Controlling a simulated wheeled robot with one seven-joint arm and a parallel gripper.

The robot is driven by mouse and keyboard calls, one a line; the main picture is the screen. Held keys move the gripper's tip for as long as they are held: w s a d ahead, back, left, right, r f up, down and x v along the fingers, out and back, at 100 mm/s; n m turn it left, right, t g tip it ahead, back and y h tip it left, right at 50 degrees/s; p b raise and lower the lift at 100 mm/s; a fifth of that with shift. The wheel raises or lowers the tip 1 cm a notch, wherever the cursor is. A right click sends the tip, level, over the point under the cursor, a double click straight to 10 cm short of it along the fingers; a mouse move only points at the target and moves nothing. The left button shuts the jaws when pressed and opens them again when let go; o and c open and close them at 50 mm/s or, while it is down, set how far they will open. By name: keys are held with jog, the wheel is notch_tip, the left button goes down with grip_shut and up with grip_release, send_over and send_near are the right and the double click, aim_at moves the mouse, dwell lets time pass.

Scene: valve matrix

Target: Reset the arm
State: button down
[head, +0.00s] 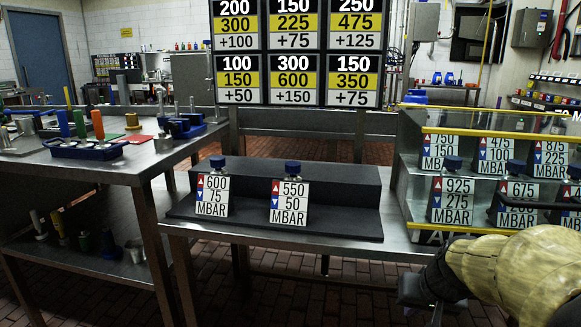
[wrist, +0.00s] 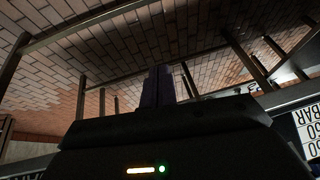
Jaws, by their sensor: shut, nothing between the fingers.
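My arm, in a yellow cover, enters the head view at the lower right. My gripper (head: 412,290) is dark and hangs low in front of the table's right part, below the right rack. In the wrist view the fingers of my gripper (wrist: 159,86) stand together, shut and empty, with brick floor and table legs beyond. The fingertips are hard to make out in the head view.
A black stepped stand (head: 340,190) on the steel table (head: 215,243) carries two valves with plates (head: 213,196) (head: 289,203). A clear rack (head: 412,195) at right holds several more, partly behind my arm. A left bench (head: 100,170) holds tools. Number boards (head: 295,52) hang behind.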

jog(key=s+a+f+n+g+p, duration=0.2)
jog(key=s+a+n+g+p, duration=0.1)
jog(key=s+a+p, duration=0.65)
notch_tip(320, 180, up, 37)
jog(key=w+a+p, duration=0.1)
jog(key=p, duration=3.4)
jog(key=shift+w+a, duration=0.25)
jog(key=shift+w, duration=0.15)
jog(key=shift+f, duration=0.2)
